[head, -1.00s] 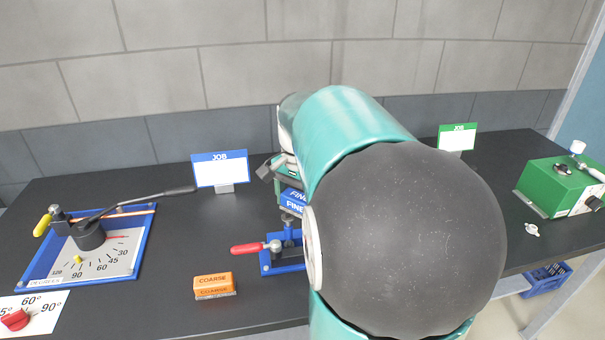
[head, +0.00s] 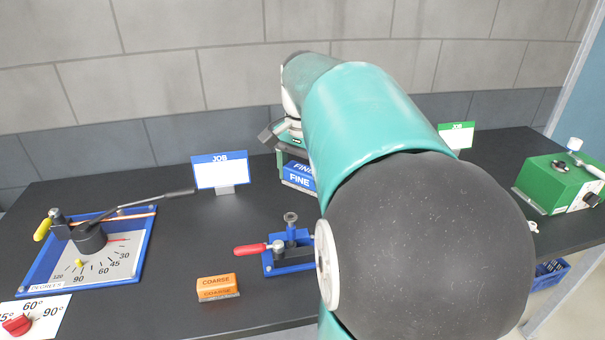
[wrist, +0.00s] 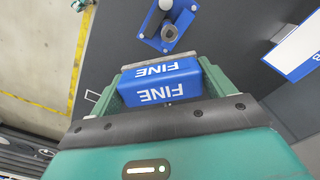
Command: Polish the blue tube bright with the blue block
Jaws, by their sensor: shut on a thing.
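My gripper (wrist: 160,88) is shut on the blue block (wrist: 168,90), marked FINE, in the wrist view. The block also shows in the head view (head: 298,176), partly hidden by my arm. It is held up behind and above the blue clamp (head: 275,268) with the red handle, apart from it. My arm hides the clamp's right part.
An orange COARSE block (head: 218,288) lies in front of the clamp. A blue bending jig (head: 92,250) with a long lever stands left. A blue JOB sign (head: 220,172) and a green JOB sign (head: 457,136) stand behind. A green box (head: 562,182) is at right.

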